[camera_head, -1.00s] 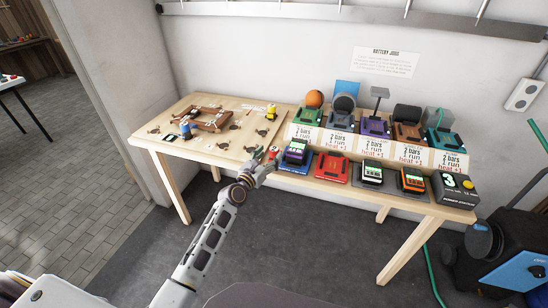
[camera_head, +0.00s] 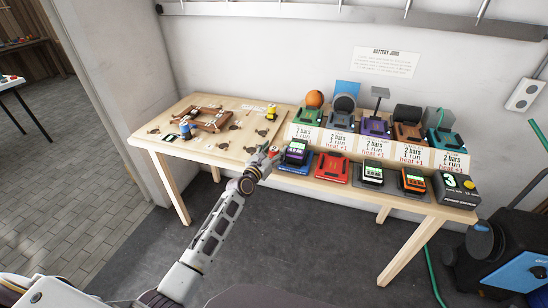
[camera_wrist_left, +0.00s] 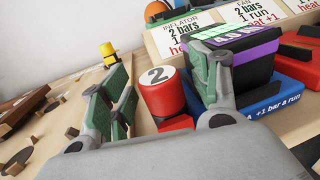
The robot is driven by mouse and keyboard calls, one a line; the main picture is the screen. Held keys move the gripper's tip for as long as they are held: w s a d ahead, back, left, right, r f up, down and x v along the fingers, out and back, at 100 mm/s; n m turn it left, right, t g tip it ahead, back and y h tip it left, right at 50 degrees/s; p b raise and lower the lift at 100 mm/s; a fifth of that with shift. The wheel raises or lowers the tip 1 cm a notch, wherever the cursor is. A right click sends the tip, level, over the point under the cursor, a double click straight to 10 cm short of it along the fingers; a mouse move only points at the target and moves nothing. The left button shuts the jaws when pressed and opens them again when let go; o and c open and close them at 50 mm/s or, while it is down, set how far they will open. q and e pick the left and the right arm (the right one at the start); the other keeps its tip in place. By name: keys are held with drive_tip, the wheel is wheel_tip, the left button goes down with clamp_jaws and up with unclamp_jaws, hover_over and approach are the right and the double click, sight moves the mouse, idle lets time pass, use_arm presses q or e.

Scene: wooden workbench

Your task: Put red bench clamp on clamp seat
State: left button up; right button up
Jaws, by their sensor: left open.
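My left gripper (camera_head: 266,154) is open at the bench's front edge. In the left wrist view its green-padded fingers (camera_wrist_left: 165,85) stand on either side of the red cylinder; contact cannot be told. The clamp seat cannot be told for certain among the dark marks (camera_head: 224,143) on the board.
The purple-and-black battery (camera_wrist_left: 240,56) on a blue base (camera_wrist_left: 272,103) is close to the right finger. Yellow (camera_head: 271,112) and blue (camera_head: 185,129) pieces and a brown wooden frame (camera_head: 212,127) are on the board. Several coloured devices and batteries fill the right side.

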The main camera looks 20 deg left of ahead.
sight(274, 149)
use_arm(q)
drive_tip(key=shift+c, duration=0.4)
use_arm(e)
drive_tip(key=shift+s, duration=0.2)
use_arm(q)
drive_tip(key=c, duration=1.2)
clamp_jaws()
use_arm(e)
drive_tip(key=shift+w, duration=0.2)
use_arm(q)
drive_tip(key=shift+r, duration=0.1)
use_arm(e)
drive_tip(key=shift+w, duration=0.1)
use_arm(q)
drive_tip(key=shift+r, duration=0.15)
drive_tip(key=shift+r+p, duration=0.3)
drive_tip(key=shift+r, duration=0.25)
wheel_tip(274, 149, up, 7)
drive_tip(key=shift+p, duration=1.2)
drive_tip(key=shift+r, duration=0.8)
use_arm(e)
drive_tip(key=s+d, duration=0.4)
drive_tip(key=s, duration=0.3)
drive_tip(key=shift+g, duration=0.3)
